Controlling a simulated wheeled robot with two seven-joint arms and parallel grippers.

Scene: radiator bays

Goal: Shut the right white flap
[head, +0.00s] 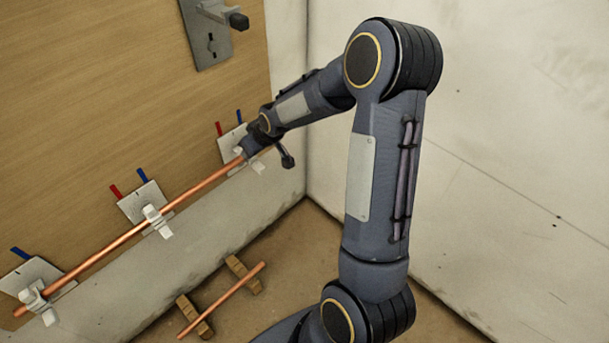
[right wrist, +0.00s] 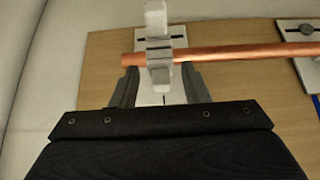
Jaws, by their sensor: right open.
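The right white flap (head: 258,168) belongs to the clip at the far right end of the copper pipe (head: 118,243). In the right wrist view the flap (right wrist: 156,20) sticks out past the pipe (right wrist: 235,53), away from my gripper, and looks swung open. The clip body (right wrist: 159,68) is around the pipe near its end. My right gripper (right wrist: 158,86) is open, its fingers on either side of the clip with nothing gripped. In the head view my right gripper (head: 246,152) is at the pipe's right end, partly hidden by its wrist. My left gripper is out of view.
Two more white flaps hang on the middle clip (head: 158,221) and left clip (head: 38,304). Red and blue tabs stand by the plates. A second copper rod (head: 222,299) lies on wooden blocks on the floor. A grey latch plate (head: 210,35) is above; a white wall (head: 520,130) bounds the right.

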